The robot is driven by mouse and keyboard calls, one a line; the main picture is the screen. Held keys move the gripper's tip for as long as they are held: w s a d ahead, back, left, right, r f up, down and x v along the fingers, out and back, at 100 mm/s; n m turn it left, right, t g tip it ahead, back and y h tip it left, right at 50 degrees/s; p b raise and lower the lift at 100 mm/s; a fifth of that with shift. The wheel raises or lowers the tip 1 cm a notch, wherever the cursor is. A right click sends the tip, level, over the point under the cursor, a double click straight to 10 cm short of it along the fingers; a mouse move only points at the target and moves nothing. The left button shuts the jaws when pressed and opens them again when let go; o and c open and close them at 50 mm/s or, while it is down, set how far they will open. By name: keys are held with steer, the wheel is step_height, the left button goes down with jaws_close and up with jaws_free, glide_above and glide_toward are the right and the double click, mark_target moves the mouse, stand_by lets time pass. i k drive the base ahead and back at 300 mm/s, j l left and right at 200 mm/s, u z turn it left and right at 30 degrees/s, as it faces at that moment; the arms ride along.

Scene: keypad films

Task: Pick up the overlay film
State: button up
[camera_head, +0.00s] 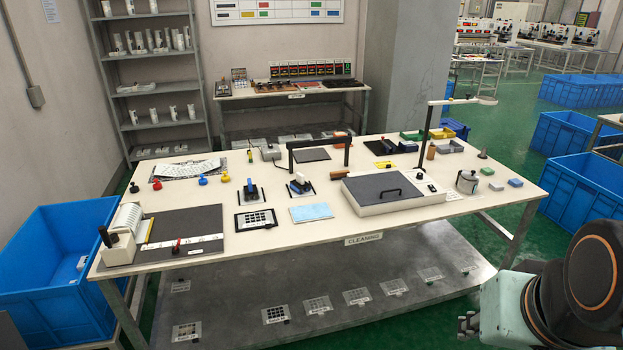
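A flat black-bordered sheet with a grid of light and dark key squares, which looks like the overlay film (255,220), lies near the front edge of the white table, left of centre. A plain light blue sheet (310,212) lies just right of it. Several smaller grid-patterned films (276,314) lie on the grey shelf below the table. My gripper (467,325) is at the lower right, in front of the table and far from the black-bordered sheet. Its fingers are small and partly hidden, so I cannot tell whether they are open. I see nothing held.
The white table (390,228) also holds a dark mat with a roll (186,225), two blocks with handles (300,184) behind the sheets, and a large grey-topped box (385,190) to the right. Blue bins (60,262) stand left and right of the table.

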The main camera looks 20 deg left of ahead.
mark_target(266, 219)
steer(key=u, duration=1.2)
steer(key=i+j+z, duration=0.1)
steer(key=i+z, duration=0.15)
steer(key=i, duration=0.45)
